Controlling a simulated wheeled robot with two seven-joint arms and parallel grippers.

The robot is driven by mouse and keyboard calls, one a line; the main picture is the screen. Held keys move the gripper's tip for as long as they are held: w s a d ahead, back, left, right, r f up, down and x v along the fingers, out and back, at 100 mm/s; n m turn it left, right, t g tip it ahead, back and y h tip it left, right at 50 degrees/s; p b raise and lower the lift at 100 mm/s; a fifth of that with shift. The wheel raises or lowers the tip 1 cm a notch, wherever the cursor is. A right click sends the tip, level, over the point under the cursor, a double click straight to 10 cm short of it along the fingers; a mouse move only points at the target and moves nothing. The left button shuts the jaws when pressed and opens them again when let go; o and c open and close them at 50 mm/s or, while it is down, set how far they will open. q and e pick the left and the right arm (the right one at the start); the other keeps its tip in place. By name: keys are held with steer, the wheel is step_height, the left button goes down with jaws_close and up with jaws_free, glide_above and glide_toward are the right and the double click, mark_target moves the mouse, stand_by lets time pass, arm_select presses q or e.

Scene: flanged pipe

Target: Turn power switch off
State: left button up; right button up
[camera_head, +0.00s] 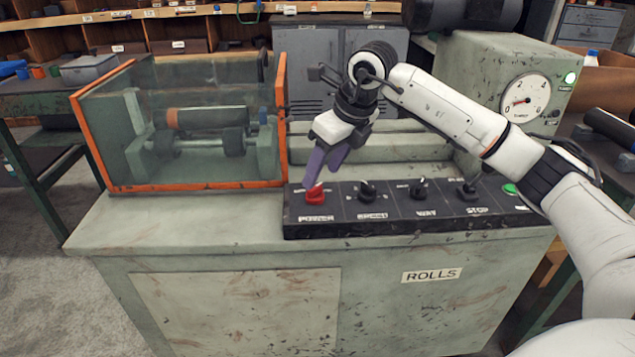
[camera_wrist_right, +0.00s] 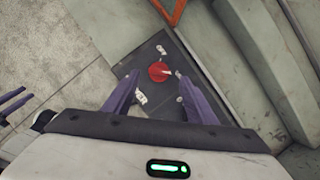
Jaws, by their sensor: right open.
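The red power switch (camera_head: 315,194) sits at the left end of the black control panel (camera_head: 402,222), above a worn label. My right gripper (camera_head: 322,172) is just above and behind the switch, with its purple fingers pointing down. In the right wrist view, the red switch (camera_wrist_right: 160,72) lies ahead, between and beyond the two spread fingertips of the right gripper (camera_wrist_right: 160,85). The fingers are open and empty. They appear apart from the switch. My left gripper is not clearly seen in the head view; a purple piece at the left edge of the wrist view is unclear.
Black knobs (camera_head: 367,191) and a green button (camera_head: 510,189) stand right of the switch. An orange-framed guard (camera_head: 281,125) with rollers behind it stands to the left. A round gauge (camera_head: 525,98) is at the right. The bench top in front is clear.

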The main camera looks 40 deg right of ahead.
mark_target(315, 187)
steer(key=shift+x, duration=2.35)
steer(key=shift+r, duration=0.1)
steer(key=shift+c, duration=0.6)
steer(key=c, duration=1)
steer(key=shift+o, duration=0.2)
